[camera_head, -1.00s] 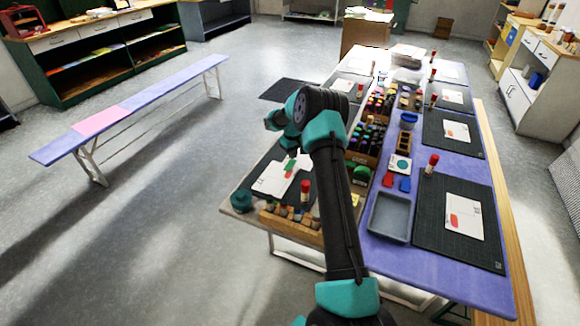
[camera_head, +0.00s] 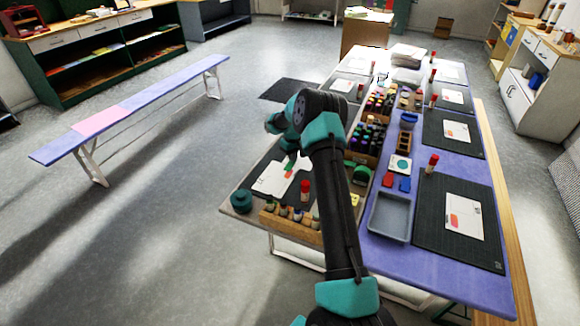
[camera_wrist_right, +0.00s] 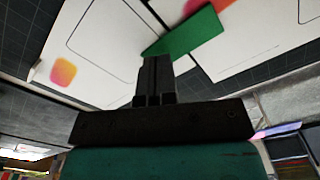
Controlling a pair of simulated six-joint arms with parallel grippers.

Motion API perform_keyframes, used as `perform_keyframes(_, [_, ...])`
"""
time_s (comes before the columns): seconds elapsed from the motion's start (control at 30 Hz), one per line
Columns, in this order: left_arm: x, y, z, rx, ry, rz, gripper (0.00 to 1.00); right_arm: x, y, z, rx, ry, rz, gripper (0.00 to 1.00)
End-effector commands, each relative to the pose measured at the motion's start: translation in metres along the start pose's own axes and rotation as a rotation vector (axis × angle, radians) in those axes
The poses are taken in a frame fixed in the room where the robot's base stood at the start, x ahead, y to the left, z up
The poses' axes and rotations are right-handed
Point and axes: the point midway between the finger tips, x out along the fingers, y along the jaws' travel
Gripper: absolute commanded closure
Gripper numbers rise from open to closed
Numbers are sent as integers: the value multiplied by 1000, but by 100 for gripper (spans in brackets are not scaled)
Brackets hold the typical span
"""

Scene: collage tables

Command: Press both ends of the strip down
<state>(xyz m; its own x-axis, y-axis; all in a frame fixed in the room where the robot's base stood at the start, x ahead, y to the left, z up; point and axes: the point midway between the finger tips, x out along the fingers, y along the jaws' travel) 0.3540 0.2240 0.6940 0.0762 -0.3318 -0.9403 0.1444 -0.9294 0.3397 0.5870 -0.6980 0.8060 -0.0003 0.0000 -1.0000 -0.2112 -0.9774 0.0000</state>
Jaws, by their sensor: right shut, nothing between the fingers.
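A green strip (camera_wrist_right: 185,35) lies across the seam between two white sheets (camera_wrist_right: 95,45) in the right wrist view. In the head view the sheets (camera_head: 272,181) lie on a dark mat at the near left of the tables, with a small green patch (camera_head: 291,164) on them. My right gripper (camera_wrist_right: 155,60) is shut and empty. Its fingertips are at the near edge of the strip, by its left part; I cannot tell whether they touch it. In the head view my right arm hides much of this gripper. My left gripper is not in view.
A red-capped glue stick (camera_head: 305,190) stands right of the sheets. A wooden rack of small jars (camera_head: 290,217) lines the near edge, with a teal pot (camera_head: 241,202) at the corner. A grey tray (camera_head: 389,217) and marker boxes (camera_head: 366,135) stand further right.

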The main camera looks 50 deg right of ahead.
Motion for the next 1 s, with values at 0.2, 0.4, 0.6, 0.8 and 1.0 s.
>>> perform_keyframes(0.2, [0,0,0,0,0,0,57,4,0,0,0,0,0,100])
perform_keyframes(0.4, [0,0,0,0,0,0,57,7,0,0,0,0,0,100])
perform_keyframes(0.6, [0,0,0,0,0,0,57,10,0,0,0,0,0,100])
perform_keyframes(0.8, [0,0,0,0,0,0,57,10,0,0,0,0,0,100])
perform_keyframes(1.0, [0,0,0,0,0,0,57,11,0,0,0,0,0,100])
